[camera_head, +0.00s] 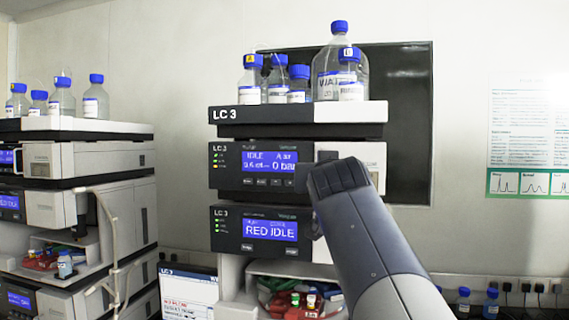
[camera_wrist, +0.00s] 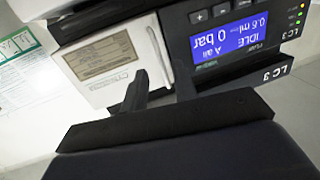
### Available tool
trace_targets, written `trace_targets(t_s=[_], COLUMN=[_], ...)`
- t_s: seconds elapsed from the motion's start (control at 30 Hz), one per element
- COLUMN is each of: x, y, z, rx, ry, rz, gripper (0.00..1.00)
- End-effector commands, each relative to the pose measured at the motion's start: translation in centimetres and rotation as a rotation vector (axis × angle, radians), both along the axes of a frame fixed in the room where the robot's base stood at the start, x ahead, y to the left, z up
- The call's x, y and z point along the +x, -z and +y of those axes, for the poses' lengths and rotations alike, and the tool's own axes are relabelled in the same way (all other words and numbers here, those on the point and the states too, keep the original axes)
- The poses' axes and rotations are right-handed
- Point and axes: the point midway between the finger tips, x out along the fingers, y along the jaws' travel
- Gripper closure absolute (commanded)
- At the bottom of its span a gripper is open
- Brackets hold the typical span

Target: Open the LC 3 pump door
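The LC 3 pump (camera_head: 228,178) is the module whose blue screen reads IDLE and 0 bar. Its pale door (camera_head: 372,160) is at the right of its front, largely hidden behind my arm in the head view. The head view shows my gripper (camera_head: 328,160) from behind. Its opening is hidden. The door looks closed or nearly so.
Capped bottles (camera_head: 300,85) stand on the LC 3 top tray (camera_head: 350,112). Another module (camera_head: 226,232) reading RED IDLE sits below the pump. A second column stack (camera_head: 110,155) stands to the left. A wall poster (camera_head: 530,140) hangs at the right, with open space before it.

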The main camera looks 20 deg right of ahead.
Motion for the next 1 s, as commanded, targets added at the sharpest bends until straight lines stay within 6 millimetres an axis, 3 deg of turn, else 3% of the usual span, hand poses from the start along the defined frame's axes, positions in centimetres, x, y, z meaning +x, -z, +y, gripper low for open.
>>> trace_targets(t_s=[0.2,0.57,0.9,1.0], x=[2.1,2.5,2.5,2.5], y=[-0.1,0.0,0.0,0.0], z=[-0.9,-1.1,-1.1,-1.1], rx=[0.000,0.000,0.000,0.000], ry=[0.001,0.000,0.000,0.000], rz=[0.000,-0.001,-0.001,-0.001], gripper=[0.73,0.73,1.00,1.00])
